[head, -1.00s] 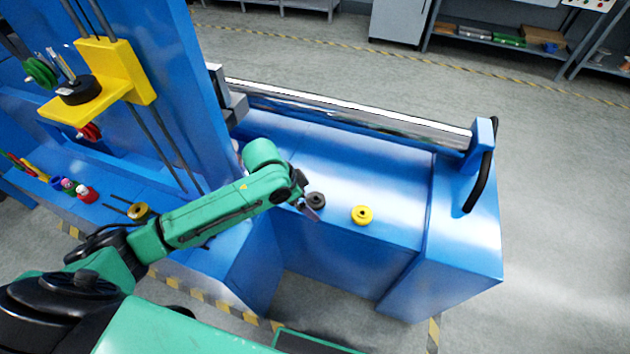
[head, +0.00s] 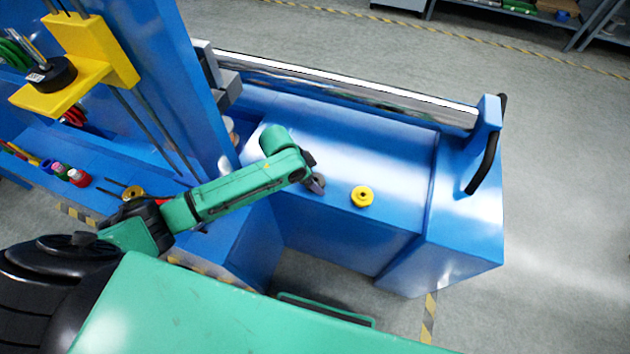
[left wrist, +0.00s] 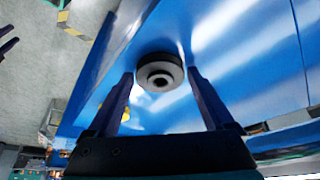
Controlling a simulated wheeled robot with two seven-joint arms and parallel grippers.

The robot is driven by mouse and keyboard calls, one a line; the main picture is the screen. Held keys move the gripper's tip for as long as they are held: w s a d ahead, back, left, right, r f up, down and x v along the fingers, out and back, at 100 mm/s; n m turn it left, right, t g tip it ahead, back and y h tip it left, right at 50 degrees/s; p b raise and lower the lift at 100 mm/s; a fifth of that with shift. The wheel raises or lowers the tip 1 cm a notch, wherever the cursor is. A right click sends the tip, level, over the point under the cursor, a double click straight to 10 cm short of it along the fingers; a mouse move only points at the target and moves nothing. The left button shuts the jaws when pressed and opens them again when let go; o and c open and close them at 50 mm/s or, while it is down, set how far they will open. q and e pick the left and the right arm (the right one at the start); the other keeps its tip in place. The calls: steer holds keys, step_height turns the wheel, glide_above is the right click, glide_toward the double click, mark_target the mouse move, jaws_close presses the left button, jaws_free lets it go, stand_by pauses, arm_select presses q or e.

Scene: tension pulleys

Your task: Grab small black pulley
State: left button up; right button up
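The small black pulley (head: 318,181) sits on the blue machine surface, partly hidden by my left gripper in the head view. My right gripper is not in view.
A yellow pulley (head: 362,196) sits just right of the black one. A shiny metal rail (head: 350,82) runs behind, and a black handle (head: 484,165) stands at the right end. The blue upright frame (head: 165,80) is at the left. The surface right of the yellow pulley is clear.

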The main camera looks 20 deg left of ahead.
arm_select(q)
steer(key=c, duration=1)
steer(key=shift+o, duration=0.2)
